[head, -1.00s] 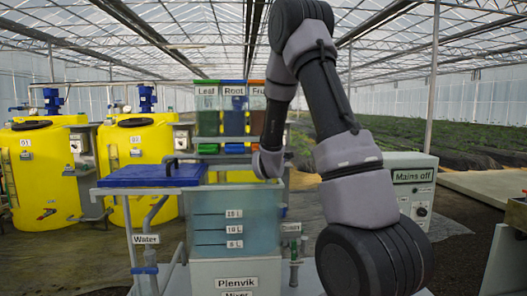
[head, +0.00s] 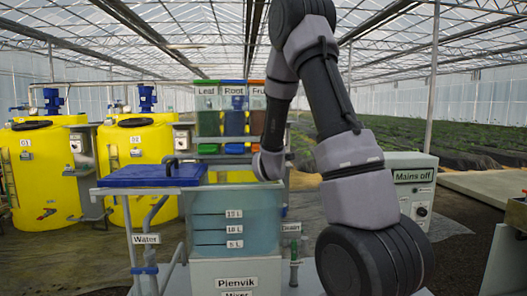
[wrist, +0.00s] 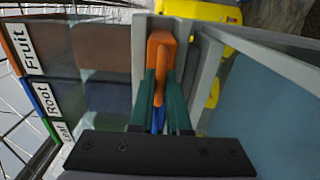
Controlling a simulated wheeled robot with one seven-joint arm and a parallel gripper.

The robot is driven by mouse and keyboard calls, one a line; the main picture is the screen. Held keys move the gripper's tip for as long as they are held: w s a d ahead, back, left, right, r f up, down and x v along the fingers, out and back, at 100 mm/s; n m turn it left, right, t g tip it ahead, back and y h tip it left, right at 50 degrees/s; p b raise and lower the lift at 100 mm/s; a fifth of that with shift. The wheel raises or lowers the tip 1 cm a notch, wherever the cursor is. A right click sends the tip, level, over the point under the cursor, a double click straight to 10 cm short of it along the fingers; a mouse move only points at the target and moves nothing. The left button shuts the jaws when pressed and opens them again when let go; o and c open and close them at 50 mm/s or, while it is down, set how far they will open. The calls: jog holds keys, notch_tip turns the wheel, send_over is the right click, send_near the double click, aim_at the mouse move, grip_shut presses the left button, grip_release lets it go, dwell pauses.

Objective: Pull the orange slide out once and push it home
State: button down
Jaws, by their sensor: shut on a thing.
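The orange slide (wrist: 160,45) shows in the wrist view as an upright orange handle, its lower end between the green fingers of my gripper (wrist: 160,98). My gripper is shut on it. How far out the slide stands is hard to tell.
The green slide (head: 208,149) and blue slide (head: 234,149) sit under the Leaf and Root hoppers. Below stands the clear mixer tank (head: 236,220), with a blue lid (head: 152,176) to its left. The Mains off box (head: 412,190) stands right.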

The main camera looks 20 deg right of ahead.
jog(key=v, duration=0.5)
dwell(0.3)
jog(key=shift+w, duration=0.1)
jog(key=x, duration=0.6)
jog(key=c, duration=1.2)
grip_release()
jog(key=shift+w+d, duration=0.1)
jog(key=shift+w, duration=0.2)
jog(key=shift+c, duration=0.2)
jog(key=o, duration=0.5)
jog(key=shift+v, duration=3.5)
